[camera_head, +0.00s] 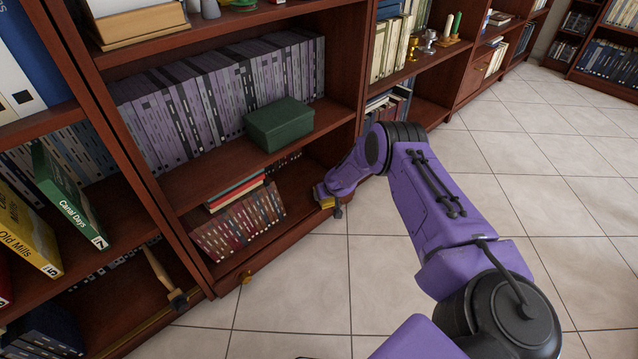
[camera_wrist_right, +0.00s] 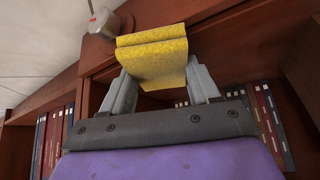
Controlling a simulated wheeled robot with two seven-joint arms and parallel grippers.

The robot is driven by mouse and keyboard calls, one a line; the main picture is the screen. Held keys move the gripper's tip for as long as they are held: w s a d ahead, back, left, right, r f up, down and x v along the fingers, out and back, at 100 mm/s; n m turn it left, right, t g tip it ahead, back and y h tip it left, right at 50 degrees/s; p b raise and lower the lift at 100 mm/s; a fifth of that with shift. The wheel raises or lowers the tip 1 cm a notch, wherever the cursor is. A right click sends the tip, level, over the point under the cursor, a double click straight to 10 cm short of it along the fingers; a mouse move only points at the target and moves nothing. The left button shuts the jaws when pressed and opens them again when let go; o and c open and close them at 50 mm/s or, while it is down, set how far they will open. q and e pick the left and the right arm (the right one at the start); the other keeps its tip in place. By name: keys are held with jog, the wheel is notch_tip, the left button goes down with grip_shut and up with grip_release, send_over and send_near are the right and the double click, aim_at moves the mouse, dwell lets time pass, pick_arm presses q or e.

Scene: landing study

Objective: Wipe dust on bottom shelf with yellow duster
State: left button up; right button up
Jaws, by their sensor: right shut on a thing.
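My right gripper (camera_head: 324,192) reaches into the right end of the bottom shelf (camera_head: 297,203) of the middle bookcase. It is shut on the yellow duster (camera_head: 326,203), which shows as a small yellow patch beside the shelf's front edge in the head view. In the right wrist view the yellow duster (camera_wrist_right: 152,58) hangs folded between the two grey fingers of the gripper (camera_wrist_right: 160,82). I cannot tell whether the duster touches the shelf board. No dust can be made out. My left gripper is not in view.
Dark red books (camera_head: 240,222) and a few stacked books (camera_head: 236,190) fill the bottom shelf's left. A green box (camera_head: 279,124) and purple volumes (camera_head: 215,100) stand on the shelf above. A wooden-handled tool (camera_head: 163,275) leans at lower left. The tiled floor (camera_head: 480,190) is clear.

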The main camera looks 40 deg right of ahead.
jog(key=shift+s+f, duration=0.1)
jog(key=shift+s, duration=0.1)
notch_tip(320, 180, up, 7)
jog(key=p, duration=0.6)
jog(key=shift+w, duration=0.15)
